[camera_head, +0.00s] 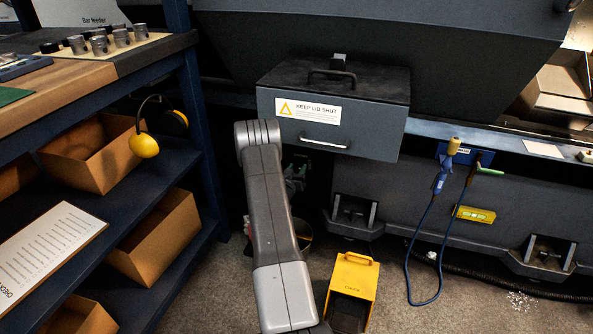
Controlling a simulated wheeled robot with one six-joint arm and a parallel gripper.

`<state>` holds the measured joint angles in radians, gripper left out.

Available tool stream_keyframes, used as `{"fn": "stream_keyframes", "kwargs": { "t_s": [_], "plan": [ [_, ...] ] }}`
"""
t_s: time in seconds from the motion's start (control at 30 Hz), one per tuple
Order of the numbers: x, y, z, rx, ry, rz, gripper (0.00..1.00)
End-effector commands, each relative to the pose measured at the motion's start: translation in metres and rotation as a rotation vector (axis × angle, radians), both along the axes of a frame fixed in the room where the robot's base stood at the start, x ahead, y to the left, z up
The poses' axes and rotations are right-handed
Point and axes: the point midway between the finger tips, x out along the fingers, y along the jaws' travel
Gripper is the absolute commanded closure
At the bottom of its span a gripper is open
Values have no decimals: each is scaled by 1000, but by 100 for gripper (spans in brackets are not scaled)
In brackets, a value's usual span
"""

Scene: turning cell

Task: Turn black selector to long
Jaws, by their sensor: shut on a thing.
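I cannot make out a black selector or a "long" marking in the head view. My grey arm rises from the bottom middle and bends at its top, in front of the dark machine. Small dark, greenish parts (296,172) show just right of the arm, below the lidded box, too dim to identify.
A dark box (385,128) labelled "KEEP LID SHUT" juts out above. A yellow container (356,272) stands on the floor right of my arm. A blue hose (425,235) hangs at right. A shelf rack (190,130) with cardboard bins (160,240) fills the left.

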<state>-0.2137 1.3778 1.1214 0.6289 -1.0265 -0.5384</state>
Motion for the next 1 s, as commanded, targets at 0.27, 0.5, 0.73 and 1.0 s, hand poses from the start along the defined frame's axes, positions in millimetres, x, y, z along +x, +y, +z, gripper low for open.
{"fn": "stream_keyframes", "kwargs": {
  "t_s": [0.27,0.5,0.73,1.0],
  "plan": [
    [0,-1,-3,128,-45,-1,85],
    [0,-1,0,186,-62,-1,85],
    [0,-1,0,185,-60,-1,58],
    [0,-1,0,184,-60,-1,40]
  ]
}}
